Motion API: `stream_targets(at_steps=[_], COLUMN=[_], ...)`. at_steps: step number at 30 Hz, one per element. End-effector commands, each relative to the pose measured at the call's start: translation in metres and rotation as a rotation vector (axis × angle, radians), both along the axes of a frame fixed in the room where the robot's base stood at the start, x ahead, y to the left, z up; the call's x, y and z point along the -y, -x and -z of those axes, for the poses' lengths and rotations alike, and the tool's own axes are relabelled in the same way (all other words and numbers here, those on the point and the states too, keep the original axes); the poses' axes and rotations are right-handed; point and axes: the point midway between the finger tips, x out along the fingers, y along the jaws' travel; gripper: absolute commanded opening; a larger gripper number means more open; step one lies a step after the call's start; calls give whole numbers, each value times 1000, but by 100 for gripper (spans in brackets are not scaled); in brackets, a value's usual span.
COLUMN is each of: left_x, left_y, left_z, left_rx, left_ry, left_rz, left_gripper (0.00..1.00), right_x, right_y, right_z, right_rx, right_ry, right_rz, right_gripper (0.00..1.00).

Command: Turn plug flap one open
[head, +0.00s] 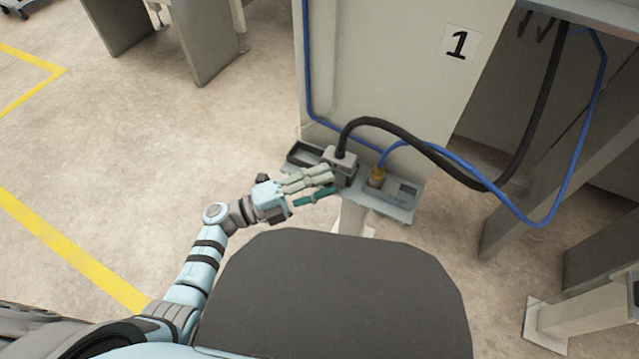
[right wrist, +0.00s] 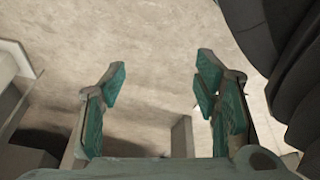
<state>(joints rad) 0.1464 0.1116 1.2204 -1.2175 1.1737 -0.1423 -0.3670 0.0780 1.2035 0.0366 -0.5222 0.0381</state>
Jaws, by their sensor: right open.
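A grey plug (head: 341,157) with a thick black cable sits on a narrow grey shelf (head: 402,211) on the panel marked 1. A brass-coloured connector (head: 377,177) with a blue cable stands to its right. I cannot clearly make out a separate flap at the plug. My left gripper (head: 334,182) is at the left front side of the plug's housing, its fingers apart with a teal pad showing. Whether it touches the housing is unclear. My right gripper (right wrist: 159,88) is open and empty in the right wrist view, above the floor.
The panel (head: 400,60) rises behind the shelf. The black cable (head: 440,160) and blue cable (head: 520,215) loop out to the right, above the shelf. A dark open tray (head: 303,155) is at the shelf's left end. The floor at left is clear, with yellow lines.

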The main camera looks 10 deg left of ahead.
Motion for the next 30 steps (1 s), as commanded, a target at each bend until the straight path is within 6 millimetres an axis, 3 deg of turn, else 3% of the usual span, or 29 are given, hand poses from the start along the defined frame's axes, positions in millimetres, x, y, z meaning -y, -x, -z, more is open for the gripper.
stream_targets(at_steps=[5,12,18,23,26,30], left_x=[0,-1,-1,-1,-2,-2], left_y=[0,0,0,1,2,4], left_z=[0,0,1,4,7,10], left_rx=[0,0,3,31,67,140], left_ry=[0,0,2,10,23,46], left_rz=[0,-1,-1,-1,-2,-1], left_gripper=[38,0,0,0,0,0], right_x=[0,0,0,-2,-4,-8], right_y=[0,0,1,-10,-18,-25], right_z=[0,0,2,-9,-22,-53], right_rx=[0,0,-5,-8,-18,-39], right_ry=[0,0,0,4,6,15], right_rz=[0,0,0,-15,-31,-60], right_gripper=[56,56,56,56,56,56])
